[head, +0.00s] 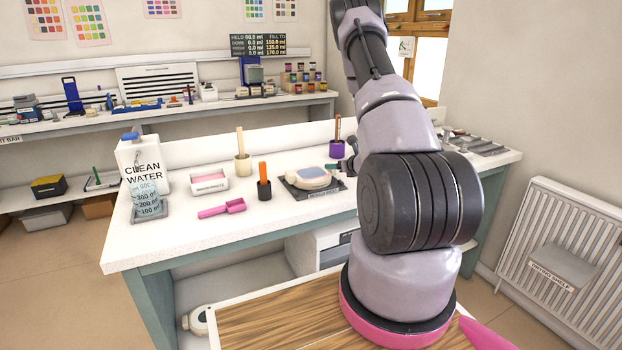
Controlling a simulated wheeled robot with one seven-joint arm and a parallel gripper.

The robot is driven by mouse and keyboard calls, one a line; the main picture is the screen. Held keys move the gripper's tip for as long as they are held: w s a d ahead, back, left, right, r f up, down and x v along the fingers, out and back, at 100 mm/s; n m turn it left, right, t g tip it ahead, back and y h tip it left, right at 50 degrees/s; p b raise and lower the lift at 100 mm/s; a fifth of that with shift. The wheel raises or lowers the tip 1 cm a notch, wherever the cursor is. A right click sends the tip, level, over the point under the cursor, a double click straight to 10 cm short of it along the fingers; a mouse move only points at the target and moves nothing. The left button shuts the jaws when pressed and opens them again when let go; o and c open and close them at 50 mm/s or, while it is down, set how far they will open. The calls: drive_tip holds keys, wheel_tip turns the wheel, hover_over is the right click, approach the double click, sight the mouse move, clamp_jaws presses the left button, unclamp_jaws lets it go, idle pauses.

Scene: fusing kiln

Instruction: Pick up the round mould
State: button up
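A pale, rounded, shallow piece (308,178) with a bluish rim lies on a dark flat plate (294,192) near the middle of the white worktop. It may be the round mould, but its label is too small to read. Another pale, rounded object (200,319) shows low down under the bench, partly cut off by the wooden surface in front. I cannot tell which of the two is the mould. My arm rises across the right of the head view and leaves the top edge.
The front left is clear. A radiator (565,245) stands right.

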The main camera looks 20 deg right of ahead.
drive_tip(key=shift+x, duration=1.5)
drive_tip(key=shift+d+f, duration=0.1)
clamp_jaws()
